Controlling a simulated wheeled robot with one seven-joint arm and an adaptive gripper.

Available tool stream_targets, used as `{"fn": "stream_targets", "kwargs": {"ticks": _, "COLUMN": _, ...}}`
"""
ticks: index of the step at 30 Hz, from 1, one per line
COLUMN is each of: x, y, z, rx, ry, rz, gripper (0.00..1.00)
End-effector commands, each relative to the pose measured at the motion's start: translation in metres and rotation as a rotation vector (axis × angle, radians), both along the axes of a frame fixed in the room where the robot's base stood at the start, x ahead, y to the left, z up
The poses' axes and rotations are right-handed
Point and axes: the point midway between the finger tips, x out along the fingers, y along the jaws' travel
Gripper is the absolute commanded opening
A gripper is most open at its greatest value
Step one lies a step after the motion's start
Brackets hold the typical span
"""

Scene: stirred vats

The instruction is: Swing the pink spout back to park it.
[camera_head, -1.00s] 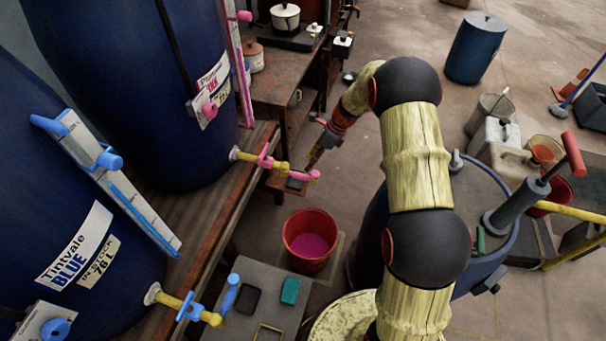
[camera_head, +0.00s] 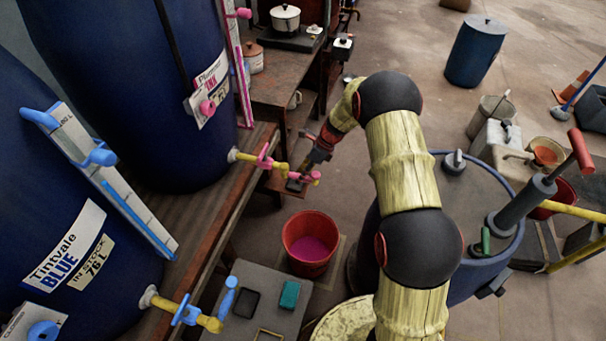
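The pink spout (camera_head: 311,178) is at the end of the yellow pipe with a pink valve handle (camera_head: 264,158), low on the dark blue pink-dye vat (camera_head: 150,95). It points right, away from the vat, past the bench edge. My gripper (camera_head: 298,182) is at the spout's outer end, its dark fingers close against it. The fingers are small and partly hidden, so I cannot tell whether they are open or shut, or touching the spout. A red bucket (camera_head: 309,262) with pink liquid stands on the floor below and in front of the spout.
The blue-dye vat (camera_head: 60,200) has a blue-handled spout (camera_head: 215,318) at lower left. A grey platform (camera_head: 262,285) holds a dark tray and a green block. A large lidded blue drum (camera_head: 478,215) stands right of the bucket, beneath my arm. Open floor lies beyond at the upper right.

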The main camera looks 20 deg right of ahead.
Motion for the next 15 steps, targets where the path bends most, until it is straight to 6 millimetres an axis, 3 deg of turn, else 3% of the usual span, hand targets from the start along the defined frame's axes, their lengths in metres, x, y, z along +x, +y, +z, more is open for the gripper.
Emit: {"fn": "stream_targets", "kwargs": {"ticks": 15, "x": -0.0003, "y": -0.0002, "z": 0.0, "rx": 0.0, "ry": 0.0, "rz": 0.0, "gripper": 0.05}}
